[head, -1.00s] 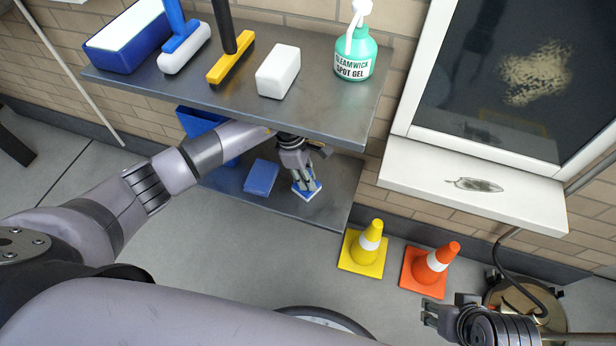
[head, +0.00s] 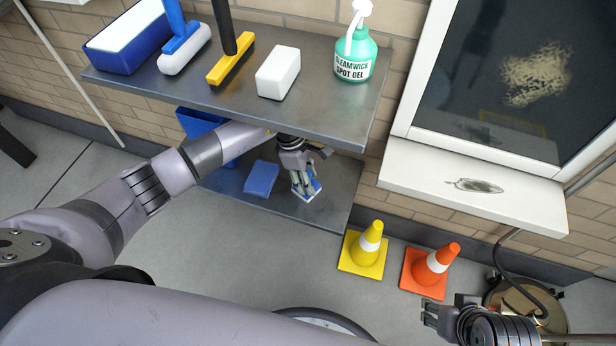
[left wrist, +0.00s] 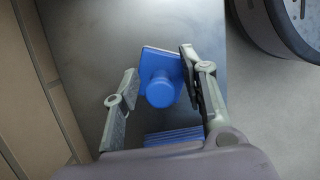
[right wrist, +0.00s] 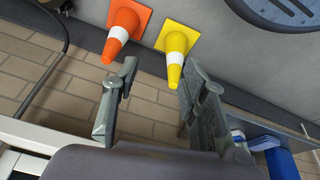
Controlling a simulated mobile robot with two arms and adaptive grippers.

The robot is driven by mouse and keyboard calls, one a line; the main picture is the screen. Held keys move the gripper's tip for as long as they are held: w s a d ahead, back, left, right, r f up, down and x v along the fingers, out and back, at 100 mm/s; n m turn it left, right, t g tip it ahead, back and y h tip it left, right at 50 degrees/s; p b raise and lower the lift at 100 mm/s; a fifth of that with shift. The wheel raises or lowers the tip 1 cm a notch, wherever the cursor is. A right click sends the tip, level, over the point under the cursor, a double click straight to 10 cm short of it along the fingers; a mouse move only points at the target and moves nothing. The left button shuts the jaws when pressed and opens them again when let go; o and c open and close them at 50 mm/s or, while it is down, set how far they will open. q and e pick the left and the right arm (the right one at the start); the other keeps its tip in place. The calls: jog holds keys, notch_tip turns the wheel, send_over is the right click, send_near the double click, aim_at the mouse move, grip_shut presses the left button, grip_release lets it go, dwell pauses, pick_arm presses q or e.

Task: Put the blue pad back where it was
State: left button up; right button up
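A blue pad with a pale edge (head: 314,187) is on the lower steel shelf (head: 338,185), near its right end. In the left wrist view the pad (left wrist: 160,58) has a round blue knob facing the camera. My left gripper (head: 304,185) reaches down at the pad from under the upper shelf. Its fingers (left wrist: 158,66) are apart, on either side of the knob, with gaps to it. The right finger overlaps the pad's edge in that view; contact is unclear. My right gripper (head: 432,314) is open and empty, low at the right; it also shows in the right wrist view (right wrist: 160,72).
A blue block (head: 261,179) lies left of the pad, with a blue bin (head: 198,121) behind. The upper shelf (head: 225,100) overhangs, holding brushes, a white block (head: 278,72) and a green bottle (head: 355,62). Yellow (head: 366,250) and orange cones (head: 431,270) stand right of the shelf.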

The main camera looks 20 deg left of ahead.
pick_arm(q)
jog(key=shift+p+v, duration=0.6)
jog(key=shift+v, duration=0.6)
jog(key=shift+a+r+p, duration=0.25)
jog(key=shift+r+p, duration=0.05)
jog(key=shift+r, duration=0.25)
jog(key=a, duration=0.2)
jog(key=a+b, duration=0.1)
jog(key=shift+w+a+f, duration=0.2)
jog(key=shift+w+f, duration=0.05)
jog(key=shift+f, duration=0.05)
jog(key=a, duration=0.1)
jog(key=a+b, duration=0.1)
jog(key=a, duration=0.3)
jog(key=shift+w+a+b, duration=0.1)
jog(key=shift+w+b, duration=0.15)
jog(key=shift+b, duration=0.15)
jog(key=shift+w+a+r+b, duration=0.15)
jog(key=shift+a+b, duration=0.2)
jog(key=shift+a, duration=1.15)
pick_arm(e)
jog(key=shift+w+a+t, duration=0.25)
jog(key=shift+w+t, duration=0.15)
jog(key=shift+w, duration=0.4)
jog(key=shift+w+a+t, duration=0.2)
jog(key=shift+w+t, duration=0.2)
jog(key=shift+w, duration=0.35)
jog(key=shift+f, duration=0.1)
